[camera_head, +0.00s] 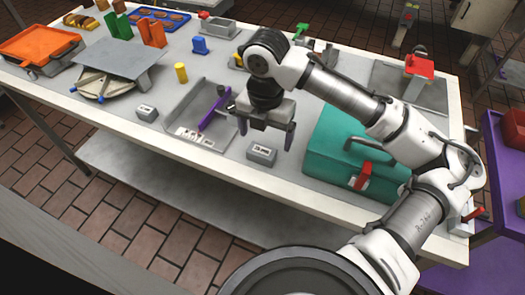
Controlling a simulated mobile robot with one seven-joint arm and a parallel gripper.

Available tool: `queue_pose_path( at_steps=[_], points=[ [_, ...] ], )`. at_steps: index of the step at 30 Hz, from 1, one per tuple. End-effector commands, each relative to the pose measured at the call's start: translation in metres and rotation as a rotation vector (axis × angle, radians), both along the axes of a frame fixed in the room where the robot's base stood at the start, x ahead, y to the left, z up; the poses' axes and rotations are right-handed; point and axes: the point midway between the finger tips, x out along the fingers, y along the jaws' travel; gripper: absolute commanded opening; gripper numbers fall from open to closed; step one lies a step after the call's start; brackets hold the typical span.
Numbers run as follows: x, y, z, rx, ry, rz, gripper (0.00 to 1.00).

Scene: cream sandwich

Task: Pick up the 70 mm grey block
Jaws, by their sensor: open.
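Two small grey blocks with pale labels lie on the table. One grey block (262,154) is near the front edge, left of the teal box. The other grey block (147,113) is farther left, outside the tray. The labels are too small to read, so I cannot tell which is the 70 mm one. My gripper (266,130) is open and points down, with nothing seen between its fingers. In the picture it is just above the right-hand grey block and looks higher than the tabletop; the exact height is unclear.
A teal box (335,157) with a red latch stands right of my gripper. A grey tray (184,104) holding a purple tool (214,108) is to the left. A yellow cylinder (181,72) stands behind it. The front table strip (205,160) is clear.

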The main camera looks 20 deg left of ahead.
Motion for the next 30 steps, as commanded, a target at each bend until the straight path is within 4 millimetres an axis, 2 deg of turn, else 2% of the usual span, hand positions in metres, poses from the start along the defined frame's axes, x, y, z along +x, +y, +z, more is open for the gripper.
queue_pose_path(
  at_steps=[8, 18, 26, 30],
  points=[
    [-0.001, 0.002, -0.020, 0.000, 0.002, 0.001, 0.89],
    [-0.003, 0.008, -0.062, 0.001, 0.000, -0.001, 0.89],
    [-0.003, 0.008, -0.065, 0.002, 0.000, -0.001, 0.89],
    [-0.003, 0.008, -0.065, 0.001, 0.000, -0.001, 0.71]
  ],
)
